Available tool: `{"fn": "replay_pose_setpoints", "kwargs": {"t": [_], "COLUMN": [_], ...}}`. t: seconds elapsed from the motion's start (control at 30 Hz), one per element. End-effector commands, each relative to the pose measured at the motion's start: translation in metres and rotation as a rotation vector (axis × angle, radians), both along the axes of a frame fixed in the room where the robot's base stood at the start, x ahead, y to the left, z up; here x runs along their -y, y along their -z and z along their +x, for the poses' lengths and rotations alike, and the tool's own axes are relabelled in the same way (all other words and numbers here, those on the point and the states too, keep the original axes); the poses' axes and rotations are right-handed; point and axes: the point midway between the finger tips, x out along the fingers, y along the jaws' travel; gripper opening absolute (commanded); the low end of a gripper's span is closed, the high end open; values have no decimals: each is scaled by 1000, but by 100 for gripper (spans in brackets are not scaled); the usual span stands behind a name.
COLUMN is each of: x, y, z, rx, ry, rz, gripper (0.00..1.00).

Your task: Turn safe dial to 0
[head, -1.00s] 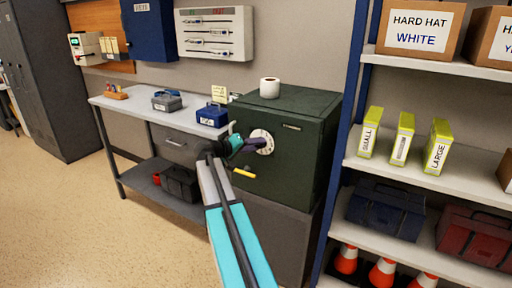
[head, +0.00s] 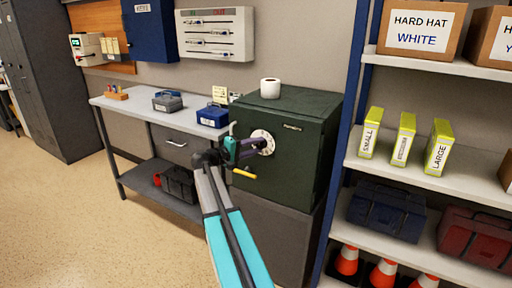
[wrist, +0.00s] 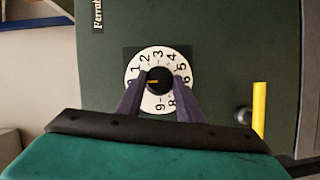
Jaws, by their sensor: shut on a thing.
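The dark green safe (head: 290,170) stands on a grey cabinet, its door facing me. Its white numbered dial (head: 265,135) is on the door and also shows in the wrist view (wrist: 159,108). The dial's black centre knob (wrist: 160,80) has an orange mark pointing left in the wrist view, towards the 0 side of the ring. My gripper (wrist: 160,78) is shut on this knob, one purple finger on each side. The fingers hide some of the lower numerals. A yellow-gripped door handle (wrist: 259,110) is to the right of the dial in the wrist view.
A paper roll (head: 270,88) stands on the safe. A workbench (head: 140,108) with a blue box (head: 212,116) is to the left. A shelf unit (head: 430,182) with boxes and cones is close on the right. Open floor lies at left.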

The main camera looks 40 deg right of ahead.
Motion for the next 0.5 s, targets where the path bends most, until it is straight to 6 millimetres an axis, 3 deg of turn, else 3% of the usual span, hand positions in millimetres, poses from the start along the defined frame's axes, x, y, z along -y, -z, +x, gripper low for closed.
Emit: {"fn": "replay_pose_setpoints", "kwargs": {"t": [0.17, 0.2, 0.3, 0.5], "x": [0, 0, 0, 0], "y": [0, 0, 0, 0], "z": [0, 0, 0, 0], "rx": [-2, -2, -2, 0], "ry": [1, 1, 1, 1], "rz": [-1, -1, -1, 0], "gripper": [11, 36, 52, 52]}}
